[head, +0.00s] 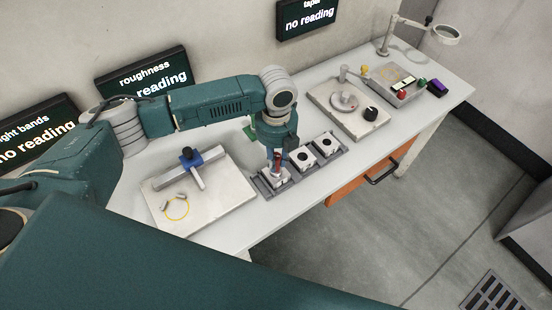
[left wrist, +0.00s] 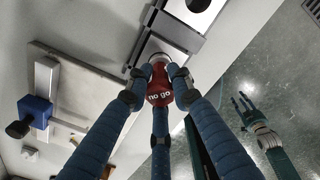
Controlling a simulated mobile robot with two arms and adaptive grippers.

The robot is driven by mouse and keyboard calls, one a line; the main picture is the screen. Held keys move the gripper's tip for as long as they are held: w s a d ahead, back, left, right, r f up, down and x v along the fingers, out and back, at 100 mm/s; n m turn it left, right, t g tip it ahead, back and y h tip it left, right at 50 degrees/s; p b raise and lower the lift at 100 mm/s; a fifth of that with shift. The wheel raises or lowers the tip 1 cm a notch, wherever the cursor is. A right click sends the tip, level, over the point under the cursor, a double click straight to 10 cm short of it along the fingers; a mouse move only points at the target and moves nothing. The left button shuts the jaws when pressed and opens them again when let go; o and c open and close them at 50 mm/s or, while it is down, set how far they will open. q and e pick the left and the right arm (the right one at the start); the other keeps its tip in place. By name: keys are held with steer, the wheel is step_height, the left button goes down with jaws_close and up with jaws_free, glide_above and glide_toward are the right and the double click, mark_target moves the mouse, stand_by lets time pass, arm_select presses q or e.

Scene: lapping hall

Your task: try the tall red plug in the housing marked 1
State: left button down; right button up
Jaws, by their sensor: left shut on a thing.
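My left gripper (head: 277,158) is shut on a red plug (left wrist: 160,88) lettered "no go", which also shows as a little red in the head view. The gripper points down over the nearest-left white housing (head: 274,180) in a grey rack (head: 262,188). In the left wrist view the plug's grey end meets or overlaps the housing (left wrist: 156,48); I cannot tell how far it is in the bore. No number is readable on the housing. My right gripper (left wrist: 243,104) hangs open and empty over the floor, outside the head view.
Two more bored white housings (head: 304,158) (head: 328,145) sit in the rack to the right. A pale plate (head: 225,205) with a blue-clamped gauge (head: 188,160) and yellow ring lies left. A lapping unit (head: 345,103) and a tray of coloured items (head: 392,78) stand farther right.

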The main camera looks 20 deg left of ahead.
arm_select(q)
steer(key=shift+f+b, duration=0.4)
steer(key=shift+f, duration=0.5)
stand_by(0.6)
stand_by(1.2)
steer(key=shift+r+p, duration=3.55)
steer(key=shift+p, duration=0.1)
